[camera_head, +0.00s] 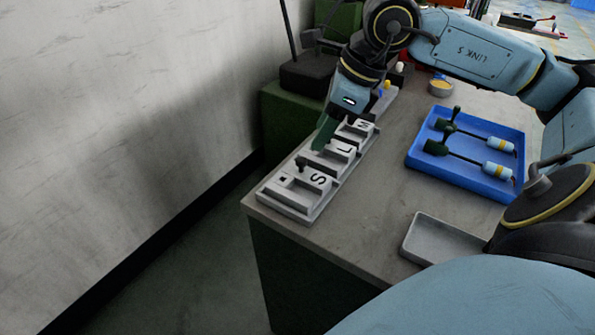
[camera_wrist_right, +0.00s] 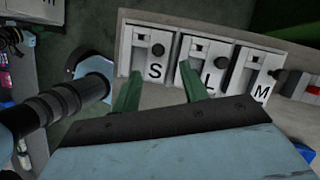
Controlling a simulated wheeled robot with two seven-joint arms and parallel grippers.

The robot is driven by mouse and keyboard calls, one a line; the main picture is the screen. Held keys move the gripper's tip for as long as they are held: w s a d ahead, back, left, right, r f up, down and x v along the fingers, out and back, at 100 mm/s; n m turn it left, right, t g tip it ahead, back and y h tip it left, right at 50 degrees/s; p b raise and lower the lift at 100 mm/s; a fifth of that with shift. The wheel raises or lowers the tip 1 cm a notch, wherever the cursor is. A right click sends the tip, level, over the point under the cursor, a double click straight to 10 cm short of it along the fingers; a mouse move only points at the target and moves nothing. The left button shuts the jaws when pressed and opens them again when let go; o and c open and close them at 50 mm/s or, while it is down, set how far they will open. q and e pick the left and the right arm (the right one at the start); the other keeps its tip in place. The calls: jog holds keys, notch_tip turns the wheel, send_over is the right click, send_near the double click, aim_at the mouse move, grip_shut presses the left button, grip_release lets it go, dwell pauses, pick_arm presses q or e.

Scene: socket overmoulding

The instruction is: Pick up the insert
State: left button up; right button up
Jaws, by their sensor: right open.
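A pale grey rack (camera_head: 309,211) with compartments lettered S, L and M lies along the table's left edge. Another dark round piece (camera_wrist_right: 219,52) shows above the L. My right gripper (camera_head: 320,142) reaches down over the rack near the L, its green fingers partly hiding it. In the wrist view its fingers (camera_wrist_right: 160,72) are apart with nothing between them, pointing at the S and L compartments. My left gripper is not in view.
A blue tray (camera_head: 413,155) holds two tools with dark green ends and pale handles. An empty grey tray (camera_head: 418,238) lies at the table's front edge. A yellow-filled bowl (camera_head: 441,87) stands farther back. A wall (camera_head: 120,120) rises left of the table. The table's middle is clear.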

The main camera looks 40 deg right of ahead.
aim_at(301, 159)
jog(key=shift+x, duration=1.6)
jog(key=x, duration=0.2)
jog(key=b+x, duration=0.1)
jog(key=x, duration=0.1)
jog(key=shift+w+a, duration=0.15)
jog(key=shift+a, duration=0.15)
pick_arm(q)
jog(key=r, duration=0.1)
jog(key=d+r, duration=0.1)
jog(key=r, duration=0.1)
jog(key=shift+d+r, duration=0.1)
pick_arm(e)
grip_shut()
jog(key=shift+r, duration=0.1)
